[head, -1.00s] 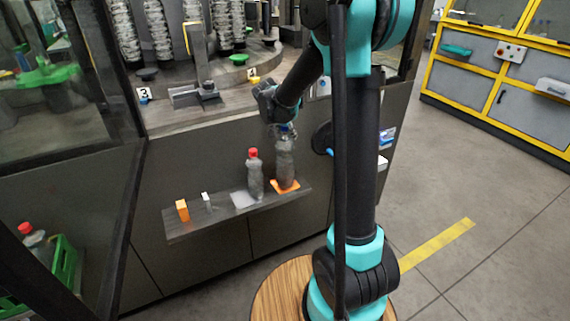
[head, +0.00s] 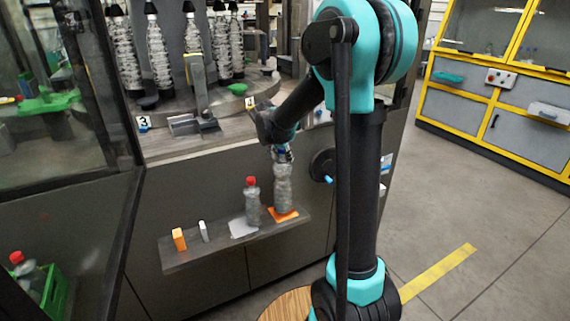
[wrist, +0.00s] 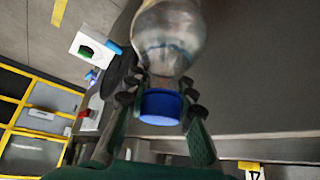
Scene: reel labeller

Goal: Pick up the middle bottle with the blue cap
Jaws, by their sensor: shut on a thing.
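A clear bottle with a blue cap (head: 283,186) stands upright at the right end of the small grey shelf (head: 190,258), over an orange square pad (head: 284,217). My gripper (head: 281,148) is at the top of this bottle. In the wrist view the gripper (wrist: 158,98) has its fingers on both sides of the blue cap (wrist: 161,106) and is shut on the bottle's cap and neck. The bottle's base appears at the pad; I cannot tell whether it touches. A red-capped bottle (head: 252,204) stands just left of it, apart.
A white pad (head: 242,229), a small white item (head: 203,231) and an orange block (head: 179,239) are on the shelf. A machine with several bottles (head: 158,55) rises behind. A green crate (head: 55,292) with a red-capped bottle is lower left. Floor is clear at right.

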